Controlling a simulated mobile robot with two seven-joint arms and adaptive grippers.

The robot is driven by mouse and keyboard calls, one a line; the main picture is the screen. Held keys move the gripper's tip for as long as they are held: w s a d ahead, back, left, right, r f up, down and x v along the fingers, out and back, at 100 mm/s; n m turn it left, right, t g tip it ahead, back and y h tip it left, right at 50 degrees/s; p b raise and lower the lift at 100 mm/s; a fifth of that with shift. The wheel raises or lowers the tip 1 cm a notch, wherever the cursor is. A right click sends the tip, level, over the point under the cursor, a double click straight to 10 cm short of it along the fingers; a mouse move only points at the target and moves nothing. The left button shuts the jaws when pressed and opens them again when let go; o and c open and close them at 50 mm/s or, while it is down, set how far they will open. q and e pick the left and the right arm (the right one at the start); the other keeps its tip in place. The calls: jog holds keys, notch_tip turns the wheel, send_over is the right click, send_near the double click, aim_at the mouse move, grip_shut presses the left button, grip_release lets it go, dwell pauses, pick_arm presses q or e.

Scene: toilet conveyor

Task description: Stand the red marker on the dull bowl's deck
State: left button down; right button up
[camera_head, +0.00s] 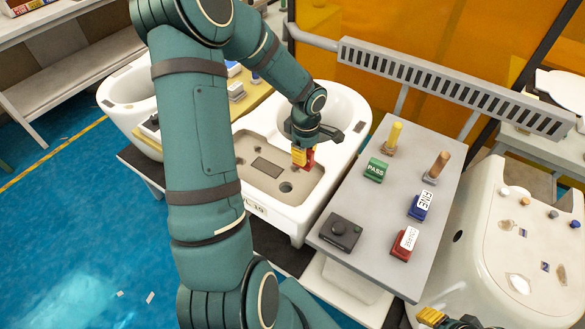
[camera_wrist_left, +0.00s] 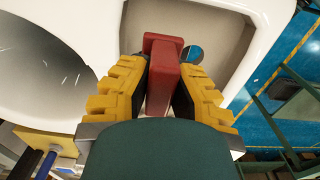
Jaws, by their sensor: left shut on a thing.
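My left gripper (camera_head: 303,156) is over the deck of the middle white bowl, with its yellow fingertips pointing down. It is shut on the red marker (camera_head: 310,158), which also shows in the left wrist view (camera_wrist_left: 163,88) as a red block with a wider end between the two yellow pads. Whether the marker touches the deck cannot be told. My right gripper (camera_head: 437,318) is partly in view at the bottom edge, and its jaws are unclear.
A grey table (camera_head: 375,205) to the right holds a green PASS stamp (camera_head: 376,169), a blue FILE stamp (camera_head: 420,207), a red stamp (camera_head: 405,243) and a black button box (camera_head: 340,232). Another white bowl (camera_head: 128,92) stands left. A slotted rail (camera_head: 455,87) crosses behind.

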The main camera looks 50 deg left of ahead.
pick_arm(q)
jog(key=shift+f+b, duration=0.4)
jog(key=shift+f, duration=2.7)
jog(key=shift+f, duration=0.15)
jog(key=c, duration=1)
grip_release()
jog(key=shift+r, duration=0.4)
notch_tip(320, 180, up, 12)
jog(key=shift+f+p, duration=0.2)
jog(key=shift+p, duration=0.8)
